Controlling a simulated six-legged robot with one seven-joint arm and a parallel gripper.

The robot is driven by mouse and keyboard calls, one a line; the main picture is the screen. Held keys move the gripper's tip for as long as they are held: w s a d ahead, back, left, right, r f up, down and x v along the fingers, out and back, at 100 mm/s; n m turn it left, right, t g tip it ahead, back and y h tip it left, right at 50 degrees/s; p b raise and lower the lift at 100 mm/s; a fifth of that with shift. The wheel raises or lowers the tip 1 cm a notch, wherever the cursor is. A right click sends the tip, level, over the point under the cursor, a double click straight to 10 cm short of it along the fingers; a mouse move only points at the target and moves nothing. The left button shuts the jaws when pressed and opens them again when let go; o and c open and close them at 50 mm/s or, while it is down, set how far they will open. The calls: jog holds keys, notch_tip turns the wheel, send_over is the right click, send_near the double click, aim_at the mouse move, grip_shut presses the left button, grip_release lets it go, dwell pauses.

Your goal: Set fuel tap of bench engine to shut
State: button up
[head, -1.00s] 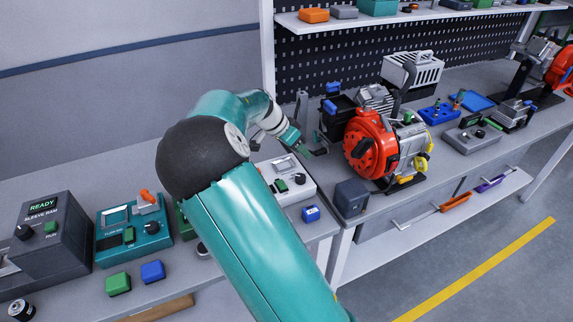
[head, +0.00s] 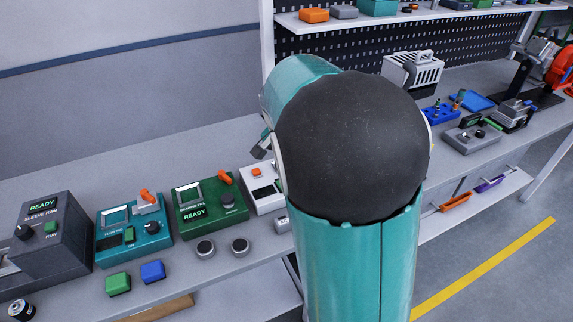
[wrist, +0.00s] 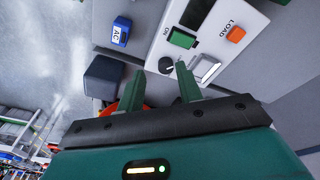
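In the wrist view, an orange-red curved piece (wrist: 132,92), possibly part of the engine, shows just beyond my left finger. I cannot make out the fuel tap in either view. In the head view the gripper is mostly or wholly hidden behind my arm.
The white control box (wrist: 225,50) has an orange LOAD button, a green switch and a black knob near my fingertips. A dark grey block (wrist: 103,77) and a blue AC block (wrist: 121,31) lie nearby. A green READY box (head: 208,205) and teal box (head: 133,228) stand left.

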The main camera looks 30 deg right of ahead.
jog(key=shift+s+a+r+n+t+y, duration=0.35)
jog(key=shift+s+a+r+n, duration=0.4)
jog(key=shift+s+a, duration=0.25)
